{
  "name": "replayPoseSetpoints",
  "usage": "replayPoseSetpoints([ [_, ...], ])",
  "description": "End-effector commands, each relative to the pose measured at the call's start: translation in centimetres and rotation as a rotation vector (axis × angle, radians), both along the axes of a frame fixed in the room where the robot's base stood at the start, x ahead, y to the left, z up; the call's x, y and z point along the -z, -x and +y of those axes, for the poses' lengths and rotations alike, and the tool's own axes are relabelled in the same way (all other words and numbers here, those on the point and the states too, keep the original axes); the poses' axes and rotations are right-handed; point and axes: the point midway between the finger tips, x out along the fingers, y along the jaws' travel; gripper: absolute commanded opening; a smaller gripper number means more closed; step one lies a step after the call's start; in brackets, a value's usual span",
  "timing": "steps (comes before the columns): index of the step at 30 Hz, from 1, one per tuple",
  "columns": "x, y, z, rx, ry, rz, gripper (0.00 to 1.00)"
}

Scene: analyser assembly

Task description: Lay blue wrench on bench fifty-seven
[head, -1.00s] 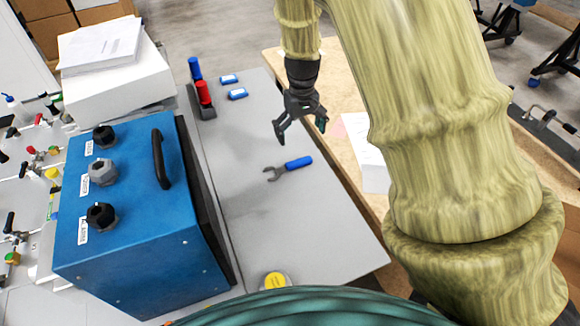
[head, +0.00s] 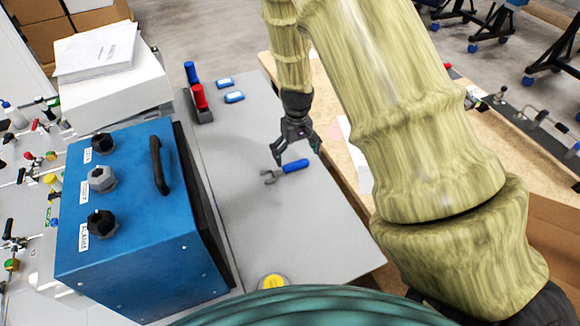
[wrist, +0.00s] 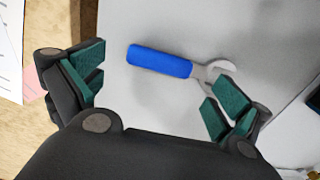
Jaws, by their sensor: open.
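The blue-handled wrench (head: 292,166) lies flat on the grey bench top (head: 300,220), its grey open jaw pointing left in the head view. My gripper (head: 298,158) is open and empty, just above the wrench. In the wrist view the blue handle (wrist: 160,61) lies ahead of and between my open fingers (wrist: 158,98), with the wrench's grey jaw near the right finger. I cannot tell the exact height of the fingers over the bench.
A blue box with knobs and a handle (head: 130,220) stands left of the bench's clear area. Red and blue cylinders (head: 199,96) stand in a holder at the back, near small blue-and-white items (head: 234,97). A yellow-topped round item (head: 273,282) is at the front. A wooden table (head: 330,105) adjoins on the right.

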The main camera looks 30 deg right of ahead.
Motion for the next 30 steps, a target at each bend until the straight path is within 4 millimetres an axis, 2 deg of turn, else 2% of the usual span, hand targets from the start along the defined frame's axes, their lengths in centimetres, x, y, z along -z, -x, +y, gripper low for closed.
replayPoseSetpoints([
  [9, 2.9, 0.1, 0.0, 0.002, -0.001, 0.000, 1.00],
  [20, 3.5, 0.1, 0.0, 0.001, 0.000, 0.000, 1.00],
  [27, 3.4, 0.1, 0.0, 0.001, 0.000, 0.000, 0.56],
  [30, 3.4, 0.1, 0.0, 0.001, 0.000, -0.001, 0.47],
])
